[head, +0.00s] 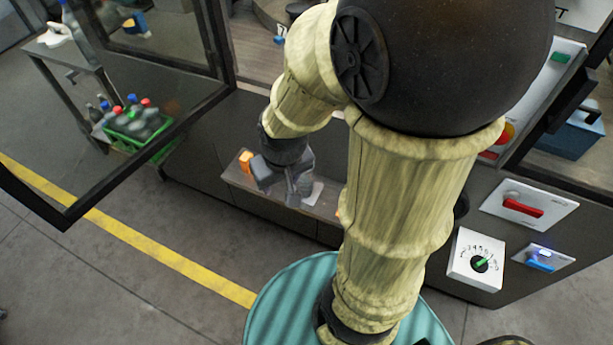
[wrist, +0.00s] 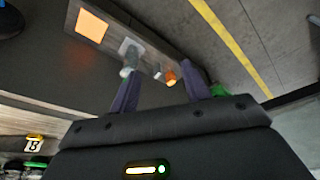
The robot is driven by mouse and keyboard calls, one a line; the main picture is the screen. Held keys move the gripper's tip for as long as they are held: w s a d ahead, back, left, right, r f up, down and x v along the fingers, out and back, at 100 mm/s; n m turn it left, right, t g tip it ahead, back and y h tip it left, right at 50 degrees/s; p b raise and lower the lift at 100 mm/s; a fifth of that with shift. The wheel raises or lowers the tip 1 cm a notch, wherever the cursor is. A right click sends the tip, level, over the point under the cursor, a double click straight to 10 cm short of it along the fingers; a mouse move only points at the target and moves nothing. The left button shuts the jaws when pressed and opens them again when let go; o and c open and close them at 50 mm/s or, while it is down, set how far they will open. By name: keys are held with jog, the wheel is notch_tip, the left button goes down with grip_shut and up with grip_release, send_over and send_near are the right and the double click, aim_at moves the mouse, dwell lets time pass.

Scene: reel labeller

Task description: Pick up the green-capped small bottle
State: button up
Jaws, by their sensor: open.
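My gripper (head: 290,185) hangs over a low ledge on the front of the dark machine. In the wrist view my gripper (wrist: 161,88) is open, its two fingers apart with nothing seen held. A small pale grey-green bottle (wrist: 129,66) stands on a white pad (wrist: 131,48) on the ledge, beyond the left fingertip. I cannot tell its cap colour for sure. In the head view my gripper hides most of that spot. A bottle with a green cap (head: 131,113) shows among red- and blue-capped ones in a green crate (head: 160,155) at the left.
The ledge (head: 236,174) also carries an orange block (head: 245,161). A small orange part (wrist: 170,77) shows between the fingers. An open framed glass door (head: 75,205) stands between the crate and my arm. A panel with a dial (head: 476,259) is at right. The floor left is clear.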

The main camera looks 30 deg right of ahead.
jog(key=o, duration=0.4)
jog(key=shift+w+d+f+b, duration=0.15)
jog(key=shift+w+f+b, duration=0.1)
jog(key=shift+w+b, duration=0.1)
jog(key=shift+c, duration=0.2)
jog(key=o, duration=0.3)
jog(key=w+d+f+m+b, duration=0.1)
jog(key=w+d+b, duration=0.1)
jog(key=w, duration=0.1)
jog(key=w+d+f+m+b, duration=0.2)
jog(key=w, duration=0.1)
jog(key=w+d+f+m+h+b, duration=0.1)
jog(key=w+d+b, duration=0.1)
jog(key=w+b, duration=0.1)
jog(key=shift+w+d+f+m, duration=0.1)
jog(key=shift+w+f+m, duration=0.05)
jog(key=shift+f+m, duration=0.15)
jog(key=w+d+m+b, duration=0.1)
jog(key=d, duration=0.1)
jog(key=w+d+m+b, duration=0.1)
jog(key=w+d, duration=0.1)
jog(key=w+d+f+m+h+b, duration=0.1)
jog(key=w+d, duration=0.1)
jog(key=shift+m, duration=0.3)
jog(key=x, duration=1.2)
jog(key=shift+f+b, duration=0.15)
jog(key=shift+b, duration=0.25)
